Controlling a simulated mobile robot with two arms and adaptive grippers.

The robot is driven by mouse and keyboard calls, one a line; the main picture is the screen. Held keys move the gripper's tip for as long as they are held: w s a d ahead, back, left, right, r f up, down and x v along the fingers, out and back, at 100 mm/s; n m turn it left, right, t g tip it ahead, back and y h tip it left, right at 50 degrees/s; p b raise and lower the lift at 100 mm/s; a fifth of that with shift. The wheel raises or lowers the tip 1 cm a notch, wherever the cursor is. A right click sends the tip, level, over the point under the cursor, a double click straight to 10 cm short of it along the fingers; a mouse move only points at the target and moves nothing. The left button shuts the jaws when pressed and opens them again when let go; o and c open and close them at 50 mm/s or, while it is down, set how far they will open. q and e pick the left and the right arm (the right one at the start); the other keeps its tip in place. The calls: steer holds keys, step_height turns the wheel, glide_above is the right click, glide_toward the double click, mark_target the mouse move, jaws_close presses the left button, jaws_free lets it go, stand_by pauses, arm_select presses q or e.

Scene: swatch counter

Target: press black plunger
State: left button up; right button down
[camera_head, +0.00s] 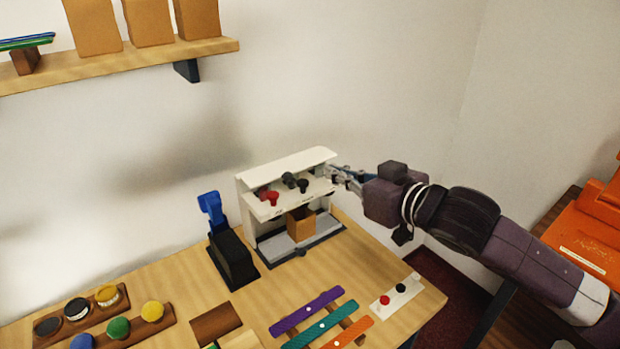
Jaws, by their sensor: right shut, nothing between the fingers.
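A white stand (287,165) holds red plungers (270,198) on its left and dark plungers on its right. The black plunger (303,185) is in the right part of the stand, under its top board. My right gripper (334,172) is shut and empty. Its fingertips are at the right side of the stand, to the right of the black plunger and apart from it in the picture. Whether they touch the stand's side is unclear. A brown box (301,224) stands on the grey tray (276,248) below the plungers. My left gripper is out of view.
A black device with a blue lever (210,206) stands left of the stand. A white plate (397,292) with a red and a black knob, coloured strips (318,328) and round swatches (118,328) lie on the wooden counter (180,275). A shelf (130,63) hangs above.

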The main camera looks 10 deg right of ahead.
mark_target(303, 183)
steer(key=w+a+f, duration=0.1)
steer(key=w, duration=0.1)
steer(key=w+a+f+p, duration=0.1)
steer(key=w+f, duration=0.1)
steer(key=w, duration=0.1)
steer(key=w+a+f+p, duration=0.1)
steer(key=w+f, duration=0.1)
steer(key=w, duration=0.1)
steer(key=shift+w+a+f, duration=0.2)
steer(key=shift+w+a, duration=0.05)
steer(key=shift+s+f+p, duration=0.1)
steer(key=shift+f+p, duration=0.2)
steer(key=shift+f, duration=0.1)
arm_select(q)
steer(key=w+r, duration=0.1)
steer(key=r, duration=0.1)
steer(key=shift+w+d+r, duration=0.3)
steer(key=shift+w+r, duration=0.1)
arm_select(e)
steer(key=shift+f, duration=0.1)
